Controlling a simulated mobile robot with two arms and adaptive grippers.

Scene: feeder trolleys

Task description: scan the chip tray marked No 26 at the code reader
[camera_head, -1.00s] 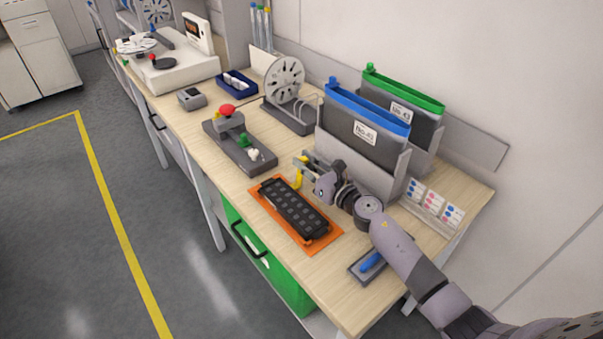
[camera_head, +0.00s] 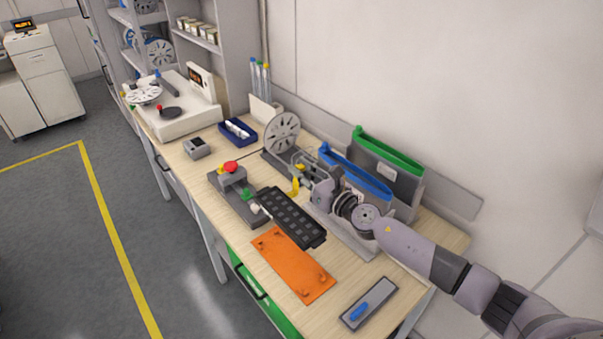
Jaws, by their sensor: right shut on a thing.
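The black chip tray (camera_head: 291,217) with rows of pockets is held raised above the bench, up and behind the orange base plate (camera_head: 292,265). My right gripper (camera_head: 296,186) is shut on the tray at its far edge. I cannot read a number on the tray. A small grey box with a dark window (camera_head: 197,148) stands further back on the left of the bench; it may be the code reader, but I cannot tell. My left gripper is not in view.
A grey fixture with a red knob (camera_head: 231,168) stands close left of the tray. A reel on a stand (camera_head: 282,132), a blue bin (camera_head: 238,131) and blue- and green-rimmed holders (camera_head: 388,152) stand behind. A grey plate with a blue handle (camera_head: 368,303) lies at front right.

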